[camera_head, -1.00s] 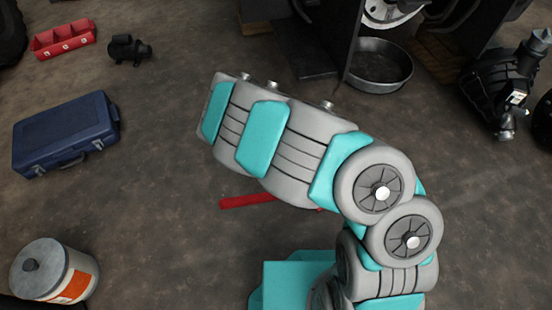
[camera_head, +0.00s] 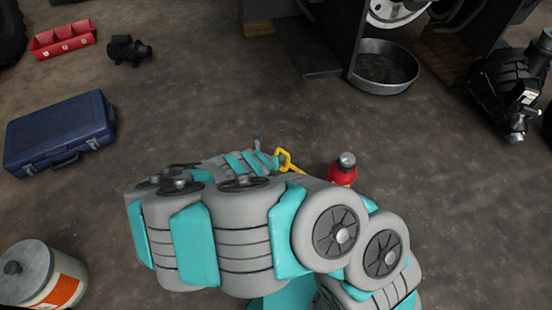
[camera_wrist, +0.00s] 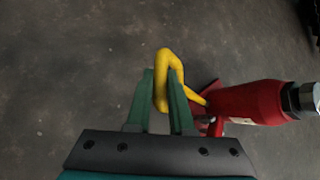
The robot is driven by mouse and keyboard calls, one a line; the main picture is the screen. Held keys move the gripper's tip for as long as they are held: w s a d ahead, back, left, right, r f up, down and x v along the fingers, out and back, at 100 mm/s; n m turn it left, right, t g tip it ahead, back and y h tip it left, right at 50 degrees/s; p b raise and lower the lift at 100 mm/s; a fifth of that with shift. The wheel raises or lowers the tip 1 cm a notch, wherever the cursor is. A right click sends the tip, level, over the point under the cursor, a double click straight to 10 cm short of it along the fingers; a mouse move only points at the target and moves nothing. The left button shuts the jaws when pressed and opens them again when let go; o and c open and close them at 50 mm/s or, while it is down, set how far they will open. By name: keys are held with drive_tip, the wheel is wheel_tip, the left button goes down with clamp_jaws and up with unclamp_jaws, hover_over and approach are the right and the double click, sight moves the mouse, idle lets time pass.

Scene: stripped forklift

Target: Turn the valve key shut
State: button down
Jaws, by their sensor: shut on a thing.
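The valve key is a yellow loop-shaped handle (camera_wrist: 166,56) on the side of a red bottle jack (camera_wrist: 250,103). In the wrist view the two green fingers of my gripper (camera_wrist: 162,85) stand on either side of the loop and are shut on it. The loop's top sticks out past the fingertips. In the head view the yellow key (camera_head: 284,158) shows at the end of my gripper (camera_head: 268,153), left of the red jack (camera_head: 342,172). My arm hides much of the jack's lower part in the head view.
A round metal pan (camera_head: 384,70) lies behind, beside the forklift frame. A blue case (camera_head: 58,132), a red tray (camera_head: 63,40), a black motor (camera_head: 128,50) and a metal canister (camera_head: 38,275) are at the left. The floor between them and the jack is clear.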

drive_tip(key=shift+m+h, duration=0.3)
idle(0.5)
drive_tip(key=c, duration=0.8)
unclamp_jaws()
drive_tip(key=shift+t, duration=0.3)
drive_tip(key=p+v, duration=0.2)
drive_tip(key=v, duration=0.5)
drive_tip(key=shift+s+a+r, duration=0.2)
drive_tip(key=shift+s+r, duration=0.05)
drive_tip(key=shift+s, duration=0.05)
